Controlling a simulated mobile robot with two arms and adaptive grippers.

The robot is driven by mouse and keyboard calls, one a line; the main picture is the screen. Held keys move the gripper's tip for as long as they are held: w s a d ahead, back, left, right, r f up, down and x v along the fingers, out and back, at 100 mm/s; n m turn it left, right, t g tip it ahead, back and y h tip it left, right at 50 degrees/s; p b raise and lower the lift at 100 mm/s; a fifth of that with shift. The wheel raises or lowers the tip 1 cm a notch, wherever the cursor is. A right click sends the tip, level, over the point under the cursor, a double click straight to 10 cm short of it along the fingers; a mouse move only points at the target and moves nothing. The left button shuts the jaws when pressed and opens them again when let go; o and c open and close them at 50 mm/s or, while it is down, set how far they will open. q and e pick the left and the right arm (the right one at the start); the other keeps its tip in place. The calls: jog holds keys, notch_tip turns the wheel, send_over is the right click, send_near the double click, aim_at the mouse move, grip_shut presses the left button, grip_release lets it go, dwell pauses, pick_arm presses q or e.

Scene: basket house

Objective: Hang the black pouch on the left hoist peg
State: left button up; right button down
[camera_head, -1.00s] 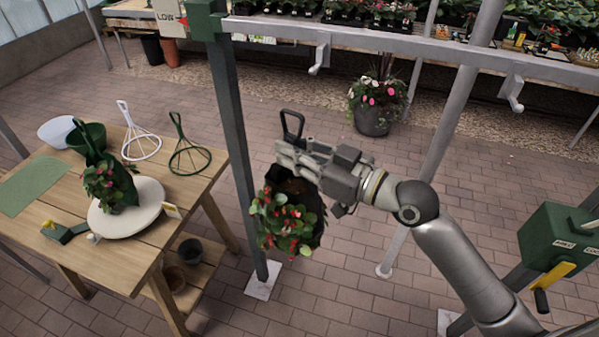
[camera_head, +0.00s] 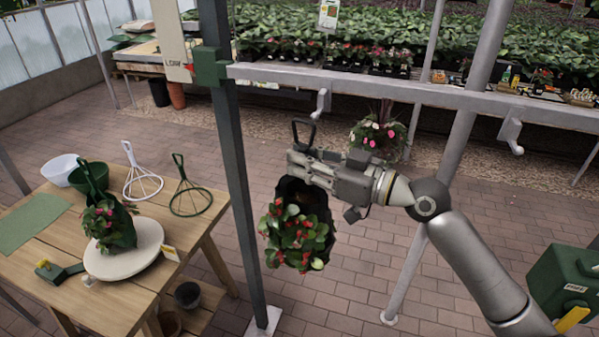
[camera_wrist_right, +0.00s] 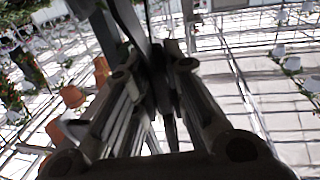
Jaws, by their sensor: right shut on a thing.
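The black pouch (camera_head: 323,242), filled with red flowers and leaves, hangs below my right gripper (camera_head: 298,165). The gripper is shut on the pouch's upper part, just under its dark loop handle (camera_head: 304,130), which stands up above the fingers. The left hoist peg (camera_head: 321,103) is a pale hook under the grey beam (camera_head: 400,91). In the picture the loop is just below and left of this peg; they look apart, but the depth between them is unclear. In the right wrist view the fingers (camera_wrist_right: 160,60) look close together around a dark strip. My left gripper is not in view.
A second peg (camera_head: 511,130) hangs farther right on the beam. A dark green post (camera_head: 232,170) stands left of the pouch. A wooden table (camera_head: 140,285) at left holds a green pouch with flowers (camera_head: 113,232) and wire hangers. A green box (camera_head: 570,275) is at lower right.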

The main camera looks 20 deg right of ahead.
jog(key=shift+w+d+r+b, duration=0.1)
jog(key=shift+w+d+b, duration=0.4)
jog(key=shift+w, duration=0.4)
jog(key=shift+w+d+r+b, duration=0.1)
jog(key=shift+w+d+b, duration=0.15)
jog(key=shift+w+d, duration=0.55)
jog(key=shift+a, duration=0.1)
jog(key=shift+b, duration=0.35)
jog(key=shift+w, duration=0.1)
jog(key=shift+w+d+b, duration=0.5)
jog(key=shift+w+b, duration=0.15)
jog(key=shift+b, duration=0.05)
jog(key=shift+w+d+b, duration=0.45)
jog(key=shift+w+b, duration=0.2)
jog(key=shift+b, duration=0.05)
jog(key=shift+d, duration=0.1)
